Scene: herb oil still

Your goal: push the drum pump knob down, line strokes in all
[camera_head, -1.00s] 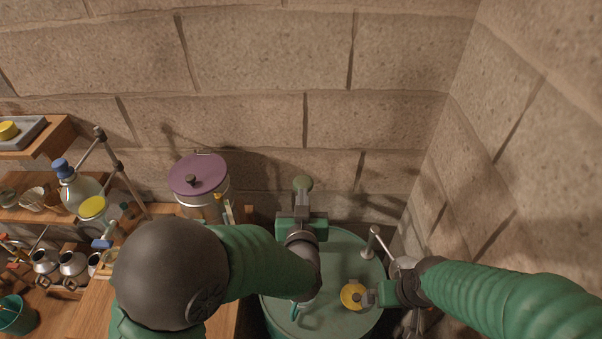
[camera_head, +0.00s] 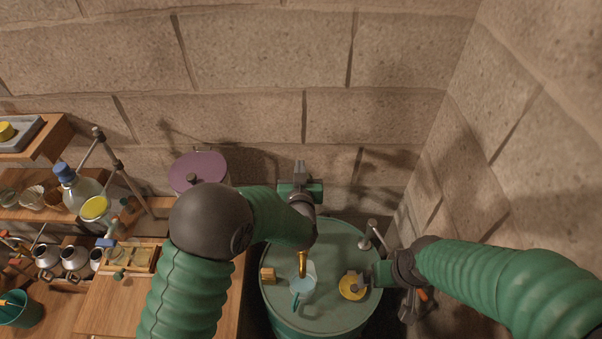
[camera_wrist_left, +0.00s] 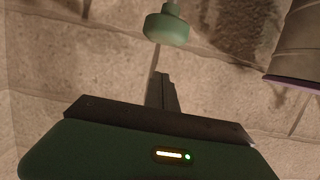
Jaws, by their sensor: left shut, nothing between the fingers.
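The green pump knob (camera_wrist_left: 167,27) shows at the top of the left wrist view, just beyond my left fingertips, with a visible gap. In the head view I cannot make it out; my left gripper covers that area. My left gripper (camera_head: 300,167) is shut and empty, above the back edge of the green drum (camera_head: 330,319). It also shows in the left wrist view (camera_wrist_left: 161,78). A brass spout (camera_head: 303,260) comes down over a clear beaker (camera_head: 302,284) on the drum top. My right gripper (camera_head: 362,284) is at a yellow disc (camera_head: 351,291) on the drum; its grip is unclear.
A wooden block (camera_head: 267,274) and a metal fitting (camera_head: 371,226) are on the drum. A purple-lidded pot (camera_head: 199,164) stands left of my left gripper. A wooden bench (camera_head: 110,300) with bottles and jugs is at the left. Stone walls (camera_head: 400,100) close off the back and right.

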